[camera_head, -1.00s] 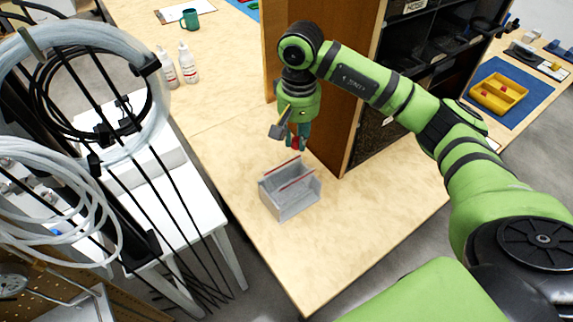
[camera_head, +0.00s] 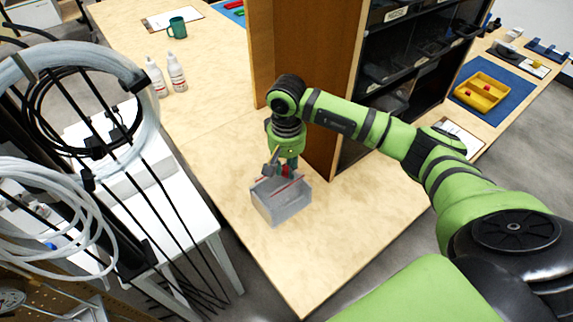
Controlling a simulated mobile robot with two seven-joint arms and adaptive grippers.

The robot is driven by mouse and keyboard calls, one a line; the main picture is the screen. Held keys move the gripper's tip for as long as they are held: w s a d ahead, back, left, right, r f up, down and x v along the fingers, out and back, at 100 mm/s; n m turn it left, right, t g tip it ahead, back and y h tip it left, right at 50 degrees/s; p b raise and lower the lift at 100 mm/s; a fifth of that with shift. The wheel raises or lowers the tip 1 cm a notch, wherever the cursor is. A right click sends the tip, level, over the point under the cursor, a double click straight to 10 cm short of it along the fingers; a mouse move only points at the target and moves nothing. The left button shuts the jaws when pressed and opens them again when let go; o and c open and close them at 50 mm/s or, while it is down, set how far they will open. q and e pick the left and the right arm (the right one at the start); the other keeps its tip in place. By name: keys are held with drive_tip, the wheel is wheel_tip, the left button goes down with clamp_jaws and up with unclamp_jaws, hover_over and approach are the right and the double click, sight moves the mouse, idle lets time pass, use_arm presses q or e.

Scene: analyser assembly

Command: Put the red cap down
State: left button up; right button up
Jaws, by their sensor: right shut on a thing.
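My right gripper (camera_head: 287,168) points down at the far side of a grey open bin (camera_head: 283,212) with red strips along its rim. The gripper is shut on the small red cap (camera_head: 286,172), which is mostly hidden between the fingers. The cap shows just over the bin's back part; I cannot tell whether it is above the opening or below the rim. My left gripper is out of view.
A tall wooden shelf unit (camera_head: 300,65) with dark bins stands right behind the gripper. Bare tabletop (camera_head: 330,245) lies in front and right of the bin. Two white bottles (camera_head: 177,72) and a green mug (camera_head: 177,28) stand farther back. A yellow tray (camera_head: 481,92) is at the right.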

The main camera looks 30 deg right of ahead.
sight(287, 168)
drive_tip(key=shift+f+b, duration=0.5)
drive_tip(key=o, duration=0.4)
drive_tip(key=shift+r, duration=0.1)
drive_tip(key=shift+r+p, duration=0.65)
drive_tip(key=shift+p, duration=0.25)
drive_tip(key=shift+w+r, duration=0.1)
drive_tip(key=shift+r, duration=0.2)
wheel_tip(287, 168, up, 11)
drive_tip(key=b, duration=0.3)
drive_tip(key=shift+r, duration=0.15)
